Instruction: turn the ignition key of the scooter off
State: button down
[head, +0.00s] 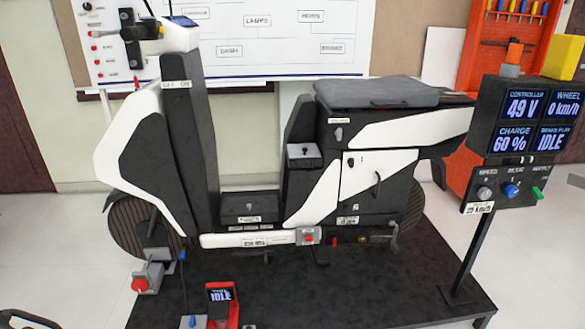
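The scooter (185,150) stands side-on on a dark platform, its handlebar at the upper left and its seat (375,93) at the right. A small white label (176,84), which seems to read OFF and ON, is near the top of the dark front column. A small dark mark at its middle may be the ignition key, but it is too small to make out which way it points. I cannot make out my gripper in this view.
A display stand (528,110) at the right reads 49 V, 0 km/h, 60 % and IDLE, with knobs below. A red-framed small display (221,297) stands low in front. A dark curved piece (30,317) cuts into the lower left corner. A whiteboard is behind.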

aim_at(177, 98)
jog(key=i+l+u, duration=0.1)
jog(key=i+u, duration=0.3)
jog(key=i+l+u, duration=0.25)
jog(key=i+u, duration=0.15)
jog(key=i, duration=0.1)
